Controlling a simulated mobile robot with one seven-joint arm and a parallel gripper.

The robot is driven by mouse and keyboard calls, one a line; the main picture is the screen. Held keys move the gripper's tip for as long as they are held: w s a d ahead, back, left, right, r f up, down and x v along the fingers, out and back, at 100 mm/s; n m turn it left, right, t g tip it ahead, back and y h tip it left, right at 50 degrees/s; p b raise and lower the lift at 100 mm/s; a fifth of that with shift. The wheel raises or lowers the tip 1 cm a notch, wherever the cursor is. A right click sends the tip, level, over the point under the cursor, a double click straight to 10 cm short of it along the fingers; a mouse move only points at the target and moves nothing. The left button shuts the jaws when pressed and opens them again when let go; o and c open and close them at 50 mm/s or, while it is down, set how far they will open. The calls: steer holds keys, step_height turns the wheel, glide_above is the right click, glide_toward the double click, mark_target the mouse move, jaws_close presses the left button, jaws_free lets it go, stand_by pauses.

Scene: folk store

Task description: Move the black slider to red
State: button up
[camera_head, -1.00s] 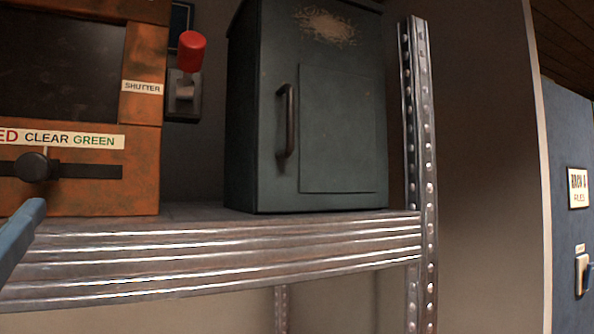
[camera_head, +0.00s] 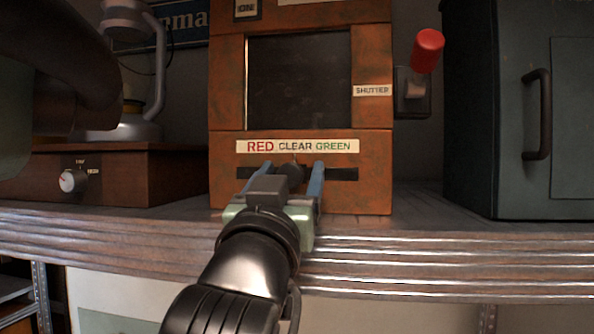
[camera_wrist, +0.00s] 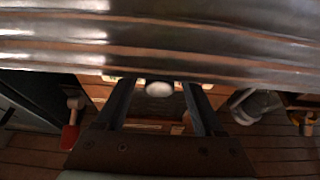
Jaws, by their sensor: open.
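The black slider (camera_head: 293,171) is a round knob on a dark horizontal slot in the front of a rusty orange box (camera_head: 229,198). It stands below the word CLEAR on the label strip (camera_head: 298,146), which reads RED, CLEAR, GREEN from left to right. My gripper (camera_head: 292,168) is open in front of the box, with one blue finger on each side of the knob. In the wrist view the knob (camera_wrist: 159,89) shows as a pale disc between the two fingers, with a gap on both sides. Whether either finger touches it is not clear.
A red-handled lever (camera_head: 427,50) labelled SHUTTER is right of the box, beside a dark metal cabinet (camera_head: 490,120). A wooden base with a white dial (camera_head: 72,181) and a lamp-like device (camera_head: 133,70) are at left. The metal shelf edge (camera_head: 420,260) runs below.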

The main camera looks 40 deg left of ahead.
jaws_close()
stand_by(1.3)
